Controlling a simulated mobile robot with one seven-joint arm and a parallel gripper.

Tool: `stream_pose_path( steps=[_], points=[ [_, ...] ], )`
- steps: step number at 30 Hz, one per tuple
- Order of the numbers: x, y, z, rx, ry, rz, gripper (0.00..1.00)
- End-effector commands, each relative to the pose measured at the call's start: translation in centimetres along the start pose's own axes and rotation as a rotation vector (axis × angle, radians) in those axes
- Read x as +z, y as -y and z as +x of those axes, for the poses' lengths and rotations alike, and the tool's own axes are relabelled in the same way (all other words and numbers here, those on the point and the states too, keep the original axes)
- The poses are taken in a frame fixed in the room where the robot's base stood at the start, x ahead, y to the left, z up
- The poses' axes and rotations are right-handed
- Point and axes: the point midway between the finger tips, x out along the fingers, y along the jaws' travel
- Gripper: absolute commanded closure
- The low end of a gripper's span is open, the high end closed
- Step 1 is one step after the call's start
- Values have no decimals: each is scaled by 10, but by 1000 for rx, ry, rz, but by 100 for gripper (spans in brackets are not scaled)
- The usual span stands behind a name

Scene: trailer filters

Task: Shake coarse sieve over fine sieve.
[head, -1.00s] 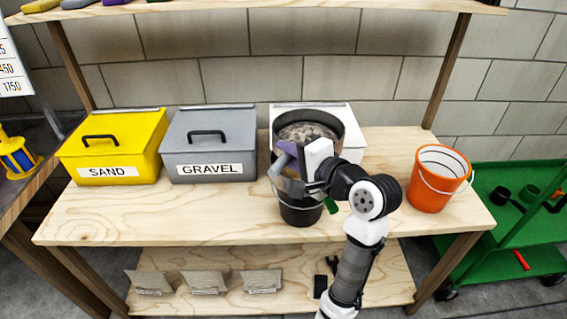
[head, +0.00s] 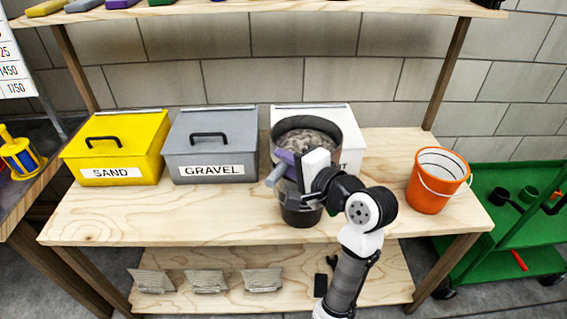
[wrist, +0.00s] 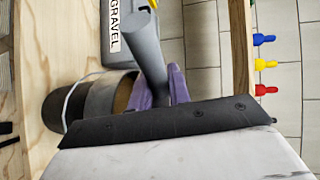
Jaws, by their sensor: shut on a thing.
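The coarse sieve (head: 334,138) is a dark round pan full of grey-brown grainy material in the head view. My gripper (head: 290,160), with purple fingers, is shut on its grey handle (head: 275,176). The handle also shows in the wrist view (wrist: 146,48), between the purple fingers (wrist: 160,88). The pan is held above a black bucket (head: 300,217) on the table. A grey ring (wrist: 100,100) sits at the bucket's mouth in the wrist view and seems to be the fine sieve. Its inside is mostly hidden.
A yellow SAND box (head: 120,150), a grey GRAVEL box (head: 210,150) and a white box (head: 352,145) stand along the back. An orange bucket (head: 436,190) stands at the right. The table's left front is clear. A shelf (head: 250,5) runs above.

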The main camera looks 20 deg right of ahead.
Motion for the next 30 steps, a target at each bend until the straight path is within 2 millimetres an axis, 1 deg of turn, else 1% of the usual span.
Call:
stream_pose_path(
  steps=[18, 22, 30],
  points=[
    [-1, 2, 0, -2, 0, -2, 100],
    [-1, 11, -2, -2, 0, -2, 100],
    [-1, 36, -7, -1, 1, -1, 100]
  ],
)
